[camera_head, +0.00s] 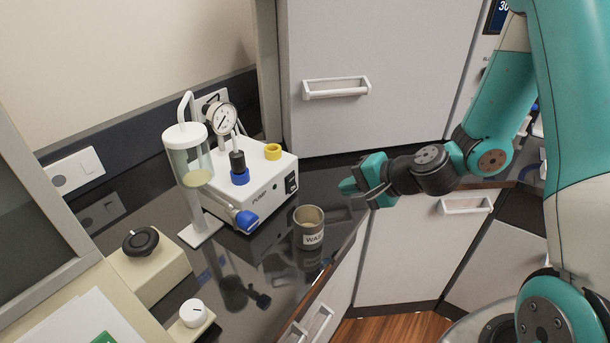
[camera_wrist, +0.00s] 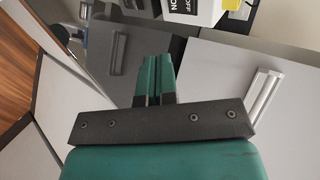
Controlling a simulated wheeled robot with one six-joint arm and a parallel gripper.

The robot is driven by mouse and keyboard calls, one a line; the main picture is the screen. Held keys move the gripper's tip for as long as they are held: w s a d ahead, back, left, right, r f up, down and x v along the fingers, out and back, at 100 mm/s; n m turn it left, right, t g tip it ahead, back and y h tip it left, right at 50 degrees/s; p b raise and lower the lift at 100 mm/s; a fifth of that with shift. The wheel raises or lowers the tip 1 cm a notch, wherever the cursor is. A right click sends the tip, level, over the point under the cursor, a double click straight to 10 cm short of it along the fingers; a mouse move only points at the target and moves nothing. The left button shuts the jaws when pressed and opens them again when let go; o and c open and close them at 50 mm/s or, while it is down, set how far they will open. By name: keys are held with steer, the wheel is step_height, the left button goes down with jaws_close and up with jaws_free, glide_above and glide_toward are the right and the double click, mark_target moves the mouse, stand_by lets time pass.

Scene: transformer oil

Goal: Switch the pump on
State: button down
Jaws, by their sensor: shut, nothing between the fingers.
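The white pump box (camera_head: 262,184) stands on the dark counter, with "PUMP" lettering and a black rocker switch (camera_head: 291,182) on its front right. Which way the switch is set is too small to tell. My gripper (camera_head: 346,187) is shut and empty, right of the pump and apart from it, above the counter's front edge. In the wrist view my gripper's fingers (camera_wrist: 155,66) are together.
A "WASTE"-like labelled cup (camera_head: 309,227) stands in front of the pump. A glass column (camera_head: 190,160) with a blue valve (camera_head: 246,219) stands left of it, and a gauge (camera_head: 222,118) above. A beige box with black knob (camera_head: 143,243) is front left. Cabinet doors (camera_head: 380,80) rise behind.

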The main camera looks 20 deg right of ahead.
steer(key=shift+f, duration=0.1)
steer(key=p, duration=0.3)
glide_toward(294, 190)
steer(key=f, duration=0.2)
steer(key=w+a+f, duration=0.1)
steer(key=shift+w, duration=0.1)
steer(key=shift+w+a+f+p, duration=0.2)
steer(key=shift+w+a+p, duration=0.25)
steer(key=shift+w+a, duration=0.3)
steer(key=shift+w+a+f+p, duration=0.2)
steer(key=shift+w+a+p, duration=0.25)
steer(key=shift+w, duration=0.55)
